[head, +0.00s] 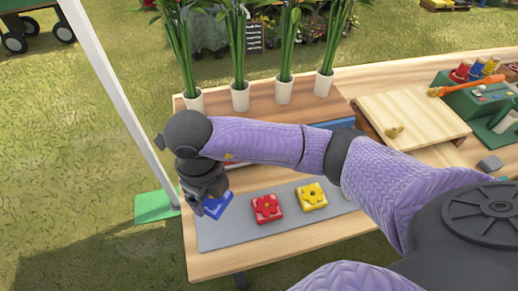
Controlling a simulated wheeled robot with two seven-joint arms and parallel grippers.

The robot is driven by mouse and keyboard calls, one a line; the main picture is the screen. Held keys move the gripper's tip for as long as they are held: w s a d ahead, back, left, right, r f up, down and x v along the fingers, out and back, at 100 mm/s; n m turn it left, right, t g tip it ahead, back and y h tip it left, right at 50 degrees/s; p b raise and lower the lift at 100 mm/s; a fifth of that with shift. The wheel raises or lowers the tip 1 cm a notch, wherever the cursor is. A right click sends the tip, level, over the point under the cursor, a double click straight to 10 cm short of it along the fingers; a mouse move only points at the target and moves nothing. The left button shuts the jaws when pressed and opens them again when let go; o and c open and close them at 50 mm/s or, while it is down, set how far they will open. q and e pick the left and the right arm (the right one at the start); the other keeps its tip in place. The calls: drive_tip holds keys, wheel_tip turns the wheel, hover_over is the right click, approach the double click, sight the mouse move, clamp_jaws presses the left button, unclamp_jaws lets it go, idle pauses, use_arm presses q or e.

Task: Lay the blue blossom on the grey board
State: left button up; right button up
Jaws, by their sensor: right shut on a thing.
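The blue blossom (217,206) is a square blue block, partly hidden by my right gripper (206,197). That gripper reaches down at the table's left end and is shut on the blossom. The blossom looks slightly tilted and shows over the left end of the grey board (240,235); I cannot tell whether it touches the board. A red blossom block (266,209) and a yellow blossom block (312,196) lie on the board to its right. My left gripper is not in view.
Several white vases (240,97) with green stems stand along the back of the table. A wooden board (410,122) and a green box with spools (470,98) are at the right. A white post (115,90) rises left of the table. My right arm hides the table's middle.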

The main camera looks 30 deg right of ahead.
sight(218, 222)
drive_tip(key=shift+a, duration=0.25)
drive_tip(key=f+b, duration=0.1)
drive_tip(key=f, duration=0.3)
drive_tip(key=f+b, duration=0.2)
drive_tip(key=f, duration=0.3)
drive_tip(key=shift+s+d+f, duration=0.1)
drive_tip(key=shift+d+f, duration=0.1)
drive_tip(key=shift+f, duration=0.45)
drive_tip(key=shift+r, duration=0.15)
drive_tip(key=o, duration=1)
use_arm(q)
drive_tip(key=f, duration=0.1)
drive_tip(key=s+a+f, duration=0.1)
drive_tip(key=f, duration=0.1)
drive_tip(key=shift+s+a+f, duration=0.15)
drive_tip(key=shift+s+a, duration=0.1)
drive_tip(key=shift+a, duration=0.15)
